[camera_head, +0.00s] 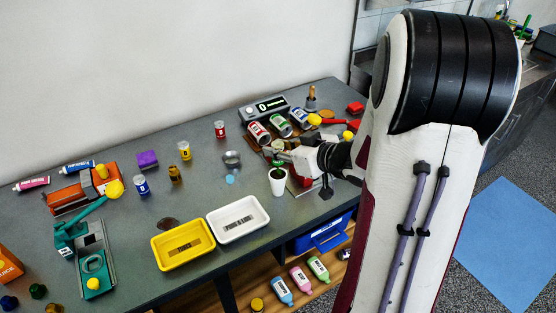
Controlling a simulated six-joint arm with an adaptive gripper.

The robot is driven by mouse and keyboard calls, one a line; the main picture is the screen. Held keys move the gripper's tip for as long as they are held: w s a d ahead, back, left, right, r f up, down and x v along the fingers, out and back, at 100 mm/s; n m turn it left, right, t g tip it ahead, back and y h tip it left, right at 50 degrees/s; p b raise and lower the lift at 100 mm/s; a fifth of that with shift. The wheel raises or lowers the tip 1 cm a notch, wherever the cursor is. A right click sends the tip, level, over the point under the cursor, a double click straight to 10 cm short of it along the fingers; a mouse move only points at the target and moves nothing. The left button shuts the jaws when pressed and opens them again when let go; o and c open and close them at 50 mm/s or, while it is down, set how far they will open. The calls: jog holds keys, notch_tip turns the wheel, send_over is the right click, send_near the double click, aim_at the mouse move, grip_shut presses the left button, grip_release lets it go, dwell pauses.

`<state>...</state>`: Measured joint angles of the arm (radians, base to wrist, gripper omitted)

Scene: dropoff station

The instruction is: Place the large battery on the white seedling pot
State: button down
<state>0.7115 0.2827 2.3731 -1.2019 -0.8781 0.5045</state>
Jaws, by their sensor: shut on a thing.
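My gripper (278,158) is just above and behind the pot, reaching in from the right. It is shut on a small dark thing (278,164) at its fingertips, right over the pot. This thing may be the large battery, but it is too small to tell. I cannot tell whether it touches the pot.
A white tray (263,225) and a yellow tray (209,253) lie left of the pot. A blue bin (322,235) sits below the bench edge. Small jars are scattered left.

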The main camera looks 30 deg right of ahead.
aim_at(282, 162)
jog(key=shift+f, duration=0.15)
jog(key=shift+f, duration=1.9)
jog(key=shift+f, duration=0.15)
jog(key=c, duration=1.8)
grip_release()
jog(key=shift+r, duration=0.2)
jog(key=shift+v, duration=6)
